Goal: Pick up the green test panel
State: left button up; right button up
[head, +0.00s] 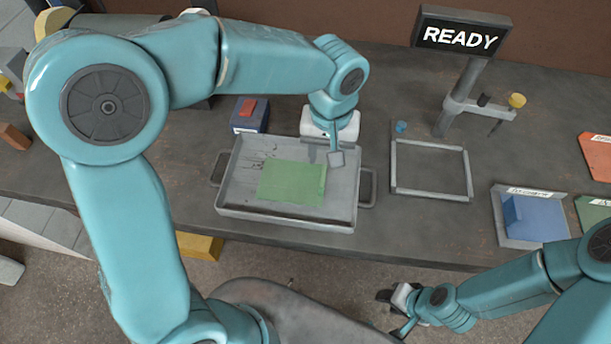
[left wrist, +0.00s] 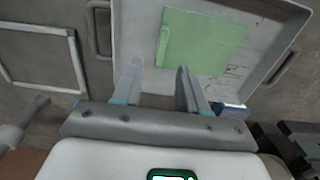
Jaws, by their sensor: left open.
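The green test panel (head: 291,182) lies flat inside a grey metal tray (head: 285,213). It also shows in the left wrist view (left wrist: 205,42), with a raised strip along one edge. My left gripper (head: 335,152) hangs over the tray's right back part, near the panel's right edge. In the left wrist view my left gripper (left wrist: 158,78) has its two fingers apart with nothing between them, and the panel lies beyond the fingertips. My right gripper (head: 397,308) is low at the bench's front, well away from the panel; its jaw opening is unclear.
An empty square frame (head: 432,195) lies right of the tray. A post carries a READY sign (head: 460,37). A blue box with a red top (head: 249,115) stands behind the tray. Blue (head: 540,218) and red (head: 597,155) bins sit at the right. The tray has side handles.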

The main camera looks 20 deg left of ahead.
aim_at(323, 176)
pick_arm(q)
jog(key=f, duration=0.4)
jog(key=shift+s+a, duration=0.3)
jog(key=shift+a, duration=0.05)
jog(key=shift+w+d+f, duration=0.15)
jog(key=shift+d+f, duration=0.05)
jog(key=shift+f, duration=0.05)
notch_tip(323, 176, down, 5)
jog(key=shift+a+r+p, duration=0.1)
jog(key=shift+r+p, duration=0.1)
jog(key=shift+p, duration=0.55)
jog(key=shift+w+f, duration=0.2)
jog(key=shift+f, duration=0.05)
jog(key=shift+s, duration=0.15)
grip_shut()
